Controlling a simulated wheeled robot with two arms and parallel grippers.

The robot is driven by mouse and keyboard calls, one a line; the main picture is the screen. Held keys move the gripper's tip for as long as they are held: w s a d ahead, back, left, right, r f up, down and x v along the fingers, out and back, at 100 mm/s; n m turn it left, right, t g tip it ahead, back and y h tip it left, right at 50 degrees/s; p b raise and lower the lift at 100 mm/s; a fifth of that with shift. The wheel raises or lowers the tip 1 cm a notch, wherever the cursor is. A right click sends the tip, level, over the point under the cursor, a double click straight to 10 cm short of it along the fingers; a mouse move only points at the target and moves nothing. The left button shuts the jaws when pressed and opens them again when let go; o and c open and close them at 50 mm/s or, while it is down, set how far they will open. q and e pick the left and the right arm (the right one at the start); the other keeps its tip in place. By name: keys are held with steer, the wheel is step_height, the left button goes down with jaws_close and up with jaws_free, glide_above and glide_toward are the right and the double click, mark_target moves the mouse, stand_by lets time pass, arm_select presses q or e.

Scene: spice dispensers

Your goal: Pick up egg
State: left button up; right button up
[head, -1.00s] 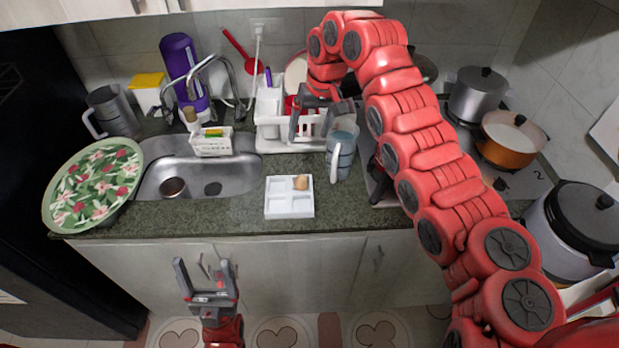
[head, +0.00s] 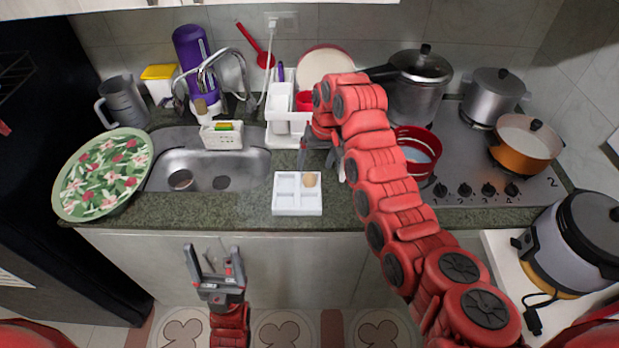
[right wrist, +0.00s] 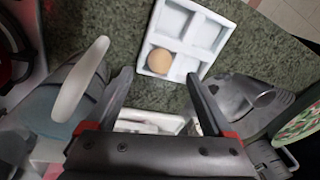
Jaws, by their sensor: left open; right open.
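The egg (head: 309,180) is small and tan and sits in the back right compartment of a white divided tray (head: 298,210) on the counter. The egg (right wrist: 160,61) and the tray (right wrist: 208,72) also show in the right wrist view, ahead of the fingers. My right gripper (head: 318,152) is just behind the egg, apart from it, partly hidden by its own arm. In the right wrist view my right gripper (right wrist: 158,84) is open, with nothing between its fingertips. My left gripper (head: 212,262) is open and empty, in front of the cabinet below the counter edge.
A grey-blue mug with a pale handle (right wrist: 78,82) stands close beside my right gripper. The sink (head: 200,172) lies left of the tray, and a white dish rack (head: 283,135) stands behind. Counter left of the tray is clear.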

mark_target(311, 174)
steer(key=shift+w+f+p, duration=0.1)
steer(key=shift+f+p, duration=0.3)
steer(key=f+p, duration=0.1)
steer(key=f, duration=0.1)
steer(key=a+f+p, duration=0.1)
steer(key=shift+w+f, duration=0.2)
steer(key=shift+f, duration=0.15)
steer(key=shift+w+f, duration=0.1)
steer(key=shift+f, duration=0.4)
jaws_close()
